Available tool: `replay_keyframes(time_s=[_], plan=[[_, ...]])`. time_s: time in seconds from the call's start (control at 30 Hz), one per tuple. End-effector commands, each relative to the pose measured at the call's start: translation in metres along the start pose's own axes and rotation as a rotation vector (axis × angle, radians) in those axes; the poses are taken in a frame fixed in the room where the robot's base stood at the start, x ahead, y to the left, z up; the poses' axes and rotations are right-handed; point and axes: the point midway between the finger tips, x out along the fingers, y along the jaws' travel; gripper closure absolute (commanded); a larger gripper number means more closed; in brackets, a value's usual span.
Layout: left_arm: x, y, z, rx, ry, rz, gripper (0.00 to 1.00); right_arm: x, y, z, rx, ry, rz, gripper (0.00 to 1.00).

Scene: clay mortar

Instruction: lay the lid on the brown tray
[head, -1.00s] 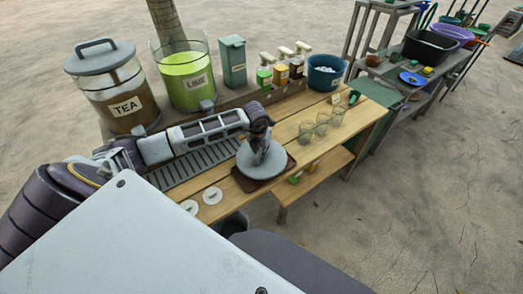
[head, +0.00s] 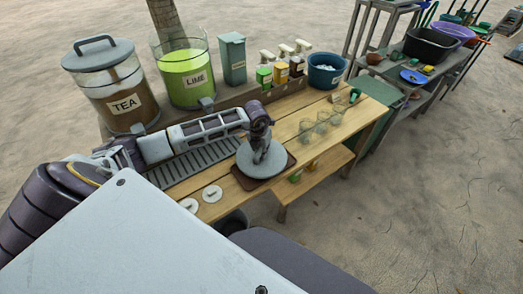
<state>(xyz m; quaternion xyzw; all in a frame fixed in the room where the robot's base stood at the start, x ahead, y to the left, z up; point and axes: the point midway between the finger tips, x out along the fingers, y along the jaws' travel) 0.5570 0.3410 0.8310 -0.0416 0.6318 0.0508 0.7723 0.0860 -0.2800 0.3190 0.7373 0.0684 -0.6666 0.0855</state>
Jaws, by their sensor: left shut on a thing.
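The round grey lid (head: 247,165) is over the brown tray (head: 291,161) on the wooden table. The tray's dark edges show around the lid, and the lid looks flat. I cannot tell whether it touches the tray or hangs just above it. My left gripper (head: 262,148) points down at the lid's middle and is shut on it; the fingers hide the handle. The lime jar (head: 185,82), full of green liquid, stands open at the back. My right gripper is not in view.
A lidded tea jar (head: 110,90), a grey-green box (head: 232,60), small pump bottles (head: 281,72) and a blue tub (head: 326,70) line the back. Several clear glasses (head: 322,122) stand right of the tray. Two white discs (head: 211,194) lie at the front left.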

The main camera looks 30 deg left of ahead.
Motion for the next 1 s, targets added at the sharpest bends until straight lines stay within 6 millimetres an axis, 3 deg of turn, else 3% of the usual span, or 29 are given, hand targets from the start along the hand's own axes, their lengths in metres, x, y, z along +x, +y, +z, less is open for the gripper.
replay_keyframes(time_s=[1.0], plan=[[0.0065,-0.0001,-0.0009,0.000,-0.001,0.000,1.00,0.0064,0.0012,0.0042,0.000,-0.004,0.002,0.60]])
